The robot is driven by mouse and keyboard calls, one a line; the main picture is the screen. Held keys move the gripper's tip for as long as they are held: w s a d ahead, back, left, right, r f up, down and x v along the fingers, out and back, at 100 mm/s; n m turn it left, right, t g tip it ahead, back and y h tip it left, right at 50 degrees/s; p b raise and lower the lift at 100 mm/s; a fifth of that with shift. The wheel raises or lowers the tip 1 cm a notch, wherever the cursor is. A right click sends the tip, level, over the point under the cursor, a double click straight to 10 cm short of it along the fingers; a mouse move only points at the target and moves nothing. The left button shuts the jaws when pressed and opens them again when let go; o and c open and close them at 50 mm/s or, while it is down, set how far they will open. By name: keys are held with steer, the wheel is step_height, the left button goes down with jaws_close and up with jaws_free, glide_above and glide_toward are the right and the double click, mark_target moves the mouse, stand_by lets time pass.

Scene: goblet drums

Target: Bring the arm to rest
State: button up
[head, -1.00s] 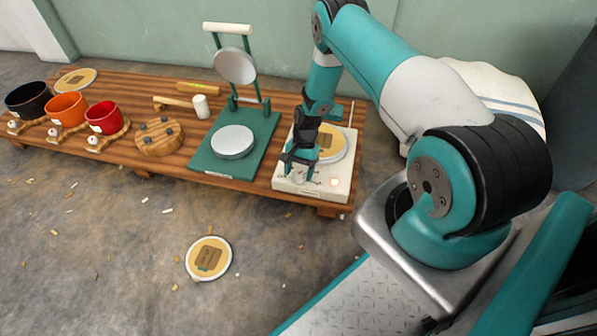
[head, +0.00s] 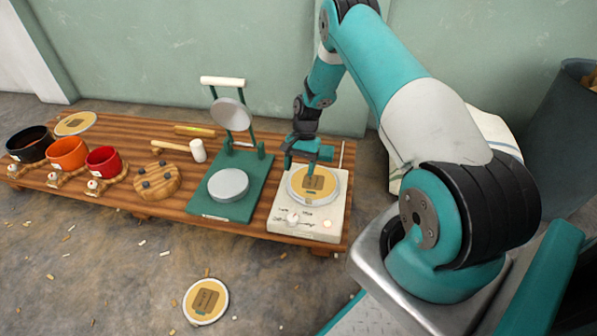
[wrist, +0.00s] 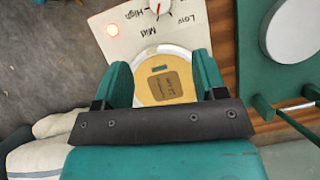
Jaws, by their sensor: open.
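My gripper (head: 306,160) is above the back part of a cream box (head: 328,218) at the right end of the low wooden bench. In the wrist view my gripper (wrist: 163,80) has its two teal fingers apart, with nothing held between them. A round yellow disc with a pale rim (head: 313,184) lies on top of the box; in the wrist view it (wrist: 165,87) shows below and between the fingers. The box has a knob (wrist: 160,8) marked High, Mid and Low, and a glowing light (wrist: 112,29).
A green press (head: 232,190) with a raised plate stands left of the box. A mallet (head: 197,150), a round wooden block (head: 157,180) and black, orange and red bowls (head: 68,153) are further left. Another disc (head: 206,301) lies on the floor. A cloth sack (head: 490,125) sits behind my arm.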

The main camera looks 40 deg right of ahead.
stand_by(0.4)
steer(key=s+a+r+n+t, duration=0.1)
steer(key=a+r+n, duration=0.3)
steer(key=a+r, duration=0.6)
steer(key=s+a+r+n, duration=0.1)
steer(key=a+r+n, duration=0.5)
steer(key=r, duration=0.8)
steer(key=s+a+r+n, duration=0.3)
steer(key=s+a+r, duration=0.1)
steer(key=s, duration=0.4)
steer(key=s+a+r+n+t, duration=0.1)
steer(key=s+a+r+n, duration=0.25)
steer(key=s, duration=0.45)
steer(key=s+a+r+n, duration=0.3)
steer(key=s+a+r, duration=0.2)
steer(key=s, duration=0.3)
step_height(320, 180, up, 35)
steer(key=p, duration=3.4)
steer(key=shift+p, duration=0.4)
